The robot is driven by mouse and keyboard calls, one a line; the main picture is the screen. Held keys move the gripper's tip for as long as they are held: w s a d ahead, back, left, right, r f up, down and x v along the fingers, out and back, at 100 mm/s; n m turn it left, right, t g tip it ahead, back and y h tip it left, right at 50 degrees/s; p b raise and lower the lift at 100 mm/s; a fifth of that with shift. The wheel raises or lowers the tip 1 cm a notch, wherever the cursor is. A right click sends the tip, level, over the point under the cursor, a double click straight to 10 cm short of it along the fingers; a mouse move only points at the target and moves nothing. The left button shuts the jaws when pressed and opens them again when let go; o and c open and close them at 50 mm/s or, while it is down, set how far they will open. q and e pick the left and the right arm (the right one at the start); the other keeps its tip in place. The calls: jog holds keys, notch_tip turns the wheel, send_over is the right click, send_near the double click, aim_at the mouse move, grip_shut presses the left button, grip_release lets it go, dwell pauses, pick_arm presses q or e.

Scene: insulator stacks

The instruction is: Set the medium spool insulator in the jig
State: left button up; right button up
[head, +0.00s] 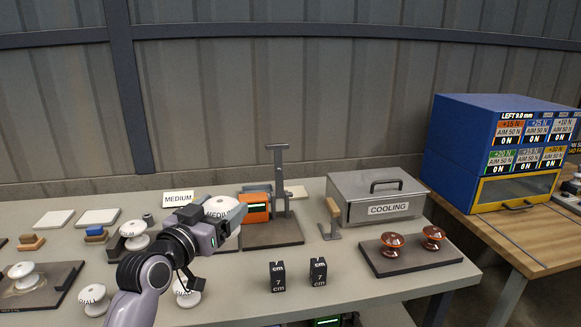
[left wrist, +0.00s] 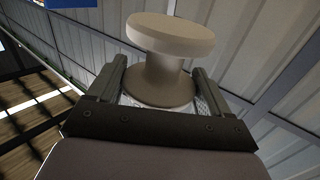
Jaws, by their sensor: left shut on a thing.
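My left gripper (head: 224,216) is shut on a white spool insulator (head: 221,205), whose top label starts with "ME" and is partly hidden. In the left wrist view the spool (left wrist: 165,55) sits between the two fingers (left wrist: 160,92), with its wide pale disc beyond the fingertips. The held spool is above the table, just left of an orange device (head: 254,208). To the right of that device a grey post with a T-shaped handle (head: 277,170) stands on a dark base (head: 284,235); I cannot tell for sure that this is the jig. My right gripper is not in view.
A "MEDIUM" sign (head: 178,198) stands behind my gripper. Other white spools (head: 134,234) stand at the left. Two black "7 cm" blocks (head: 277,276) stand in front. A cooling box (head: 378,198) and a dark tray (head: 420,262) with two brown insulators are at the right.

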pick_arm(q)
jog(key=s+a+f+n+y, duration=0.1)
jog(key=s+f+n+y, duration=0.15)
jog(key=s+f, duration=0.45)
jog(key=s+a+f+n+y, duration=0.1)
jog(key=s+a+f+y, duration=0.2)
jog(key=s, duration=0.9)
jog(key=w+d+r+m+h, duration=0.1)
jog(key=w+r, duration=0.2)
jog(key=w, duration=0.3)
jog(key=w+d+r+m+h, duration=0.1)
jog(key=w+r+h, duration=0.1)
jog(key=w, duration=0.4)
jog(key=w+d+r+m+h, duration=0.1)
jog(key=w+d+r+h, duration=0.1)
jog(key=w+r, duration=0.3)
jog(key=shift+w+r+h, duration=0.1)
jog(key=shift+w+h, duration=0.15)
jog(key=shift+w, duration=0.75)
jog(key=shift+w+d+r+m, duration=0.15)
jog(key=shift+w+r+m, duration=0.2)
jog(key=shift+r, duration=0.2)
jog(key=shift+s, duration=0.1)
